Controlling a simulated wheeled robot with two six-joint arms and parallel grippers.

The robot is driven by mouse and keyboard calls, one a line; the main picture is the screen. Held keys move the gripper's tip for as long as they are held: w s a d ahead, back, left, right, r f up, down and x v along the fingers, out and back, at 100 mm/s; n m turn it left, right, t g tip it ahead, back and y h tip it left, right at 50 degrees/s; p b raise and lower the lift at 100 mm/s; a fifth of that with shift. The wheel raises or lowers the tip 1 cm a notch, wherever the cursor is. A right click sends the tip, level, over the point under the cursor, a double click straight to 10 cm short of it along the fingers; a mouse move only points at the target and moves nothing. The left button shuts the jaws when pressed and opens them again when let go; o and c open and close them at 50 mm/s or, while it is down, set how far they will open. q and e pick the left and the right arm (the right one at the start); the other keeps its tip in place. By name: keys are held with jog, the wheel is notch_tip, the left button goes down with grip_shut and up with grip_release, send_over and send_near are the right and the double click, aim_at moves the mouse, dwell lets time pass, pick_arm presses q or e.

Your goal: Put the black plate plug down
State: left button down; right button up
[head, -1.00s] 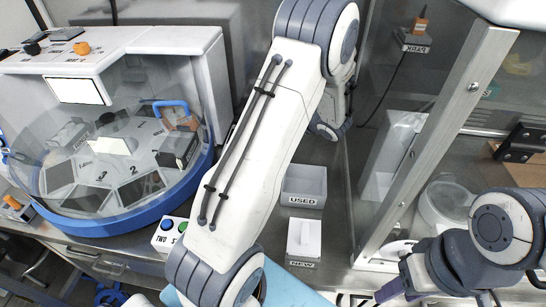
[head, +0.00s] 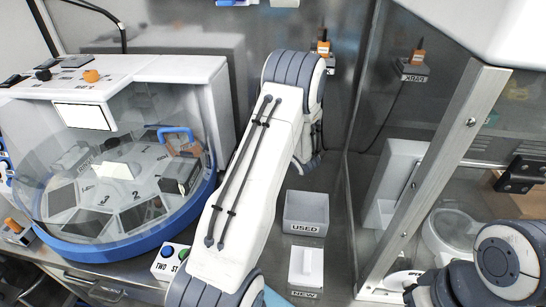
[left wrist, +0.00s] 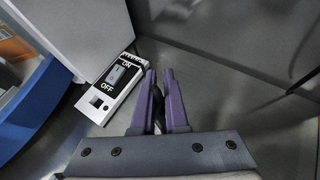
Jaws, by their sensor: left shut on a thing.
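My left gripper (left wrist: 160,76) shows in the left wrist view with its two purple fingers close together, shut on a small dark thing (left wrist: 158,112), which I take to be the black plate plug. Most of it is hidden between the fingers. The fingers point at the grey metal surface, to the right of a switch plate (left wrist: 112,82) marked ON and OFF. I cannot tell whether the plug touches anything. In the head view my left arm hides this gripper and the plug. My right arm shows at the lower right, but its gripper is out of view.
A domed machine (head: 60,232) with a blue rim stands at the left. Bins marked USED (head: 305,227) and NEW (head: 306,280) lie right of my left arm. A PARK holder (head: 412,70) with an orange-topped plug is behind the glass. A metal post (head: 440,160) stands at right.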

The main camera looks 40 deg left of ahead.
pick_arm(q)
notch_tip(320, 180, down, 4)
jog(key=shift+r+p, duration=0.2)
jog(key=shift+p, duration=0.15)
jog(key=shift+f+b, duration=0.65)
jog(key=shift+b, duration=0.2)
jog(key=c, duration=0.9)
grip_release()
jog(key=shift+c, duration=0.2)
jog(key=shift+r, duration=0.15)
